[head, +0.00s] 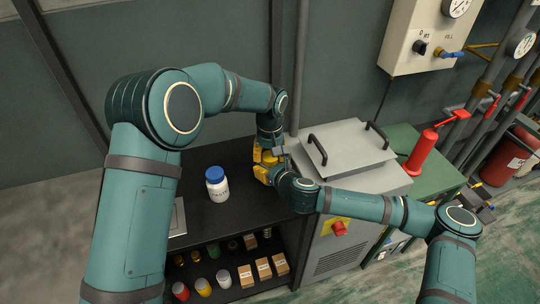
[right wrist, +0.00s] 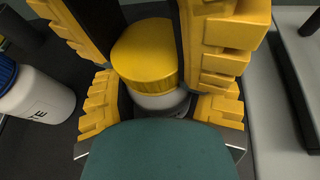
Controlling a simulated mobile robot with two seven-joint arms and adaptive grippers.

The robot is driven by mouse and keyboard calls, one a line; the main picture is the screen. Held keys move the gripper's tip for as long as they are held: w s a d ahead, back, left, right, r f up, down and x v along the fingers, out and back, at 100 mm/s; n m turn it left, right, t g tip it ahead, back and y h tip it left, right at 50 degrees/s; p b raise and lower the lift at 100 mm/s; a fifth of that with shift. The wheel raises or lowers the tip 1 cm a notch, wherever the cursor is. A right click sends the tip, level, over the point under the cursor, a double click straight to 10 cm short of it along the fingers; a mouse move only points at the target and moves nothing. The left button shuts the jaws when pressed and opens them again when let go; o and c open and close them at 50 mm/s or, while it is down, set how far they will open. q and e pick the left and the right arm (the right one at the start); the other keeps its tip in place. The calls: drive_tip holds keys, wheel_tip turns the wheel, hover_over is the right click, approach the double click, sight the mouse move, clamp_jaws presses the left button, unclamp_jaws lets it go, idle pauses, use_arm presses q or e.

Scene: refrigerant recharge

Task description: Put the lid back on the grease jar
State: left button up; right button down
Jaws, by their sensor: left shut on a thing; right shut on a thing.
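The yellow lid (right wrist: 146,55) sits level on or just above the top of the white grease jar (right wrist: 162,102) in the right wrist view. Whether it is fully seated I cannot tell. My left gripper (head: 266,154) reaches from above, its yellow fingers shut on the lid from both sides. My right gripper (head: 264,172) comes in lower from the right, its fingers shut around the jar body. In the head view the jar and lid are mostly hidden behind the yellow fingers and my wrists.
A white bottle with a blue cap (head: 217,184) stands on the dark bench (head: 205,222), left of the grippers. A grey machine (head: 345,150) with black handles is close on the right. Shelves below hold boxes (head: 263,268) and small jars.

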use_arm(q)
drive_tip(key=o, duration=1.3)
drive_tip(key=shift+c, duration=0.2)
drive_tip(key=shift+r, duration=2.3)
drive_tip(key=shift+o, duration=0.2)
drive_tip(key=shift+r+n, duration=1.6)
drive_tip(key=shift+r, duration=0.15)
